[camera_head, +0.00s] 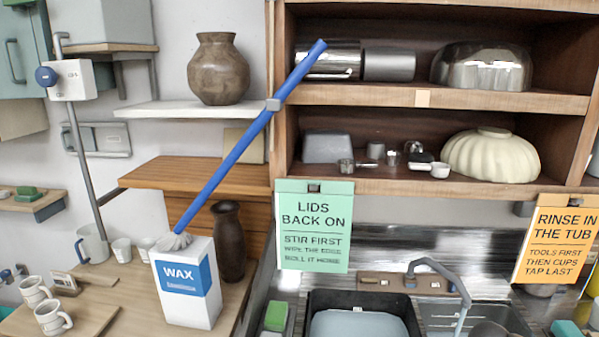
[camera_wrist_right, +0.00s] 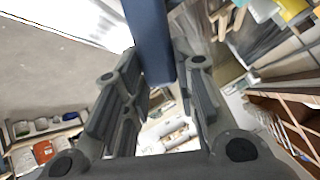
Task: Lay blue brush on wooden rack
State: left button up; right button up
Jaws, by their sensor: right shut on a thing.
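My right gripper (camera_wrist_right: 165,105) shows only in the right wrist view. Its dark fingers are shut on a dark blue bar-like thing (camera_wrist_right: 150,40), which I take for the blue brush. Its far part runs out of the top of the view, and I see no bristles. The head view does not show this gripper or its hold. A low brown wooden piece (camera_head: 433,285) behind the sink may be the wooden rack; I cannot tell for certain. My left gripper is in neither view.
A long blue pole (camera_head: 225,168) with a pale grey head leans by the shelf edge, its head at the white WAX box (camera_head: 188,285). A dark vase (camera_head: 229,243) stands beside the box. A grey tap (camera_head: 440,270) arches over the sink. Hanging signs (camera_head: 314,225) flank the sink.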

jog(key=w+a+r+n+t+y, duration=0.1)
jog(key=w+a+r+n+t, duration=0.3)
jog(key=a, duration=0.3)
jog(key=w+a+r+n+t+y, duration=0.1)
jog(key=w+a+r+n+t, duration=0.15)
jog(key=a+r, duration=0.4)
jog(key=s+a+r+n+t+y, duration=0.35)
jog(key=a+r+n+y, duration=0.35)
jog(key=a+r+n, duration=0.6)
pick_arm(q)
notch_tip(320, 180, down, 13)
jog(key=b, duration=1.3)
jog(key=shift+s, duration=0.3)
pick_arm(e)
jog(key=a+f+m, duration=0.1)
jog(key=a+f, duration=0.3)
jog(key=f, duration=0.8)
jog(key=shift+w+a+y, duration=0.35)
jog(key=shift+y, duration=0.05)
jog(key=shift+m, duration=0.25)
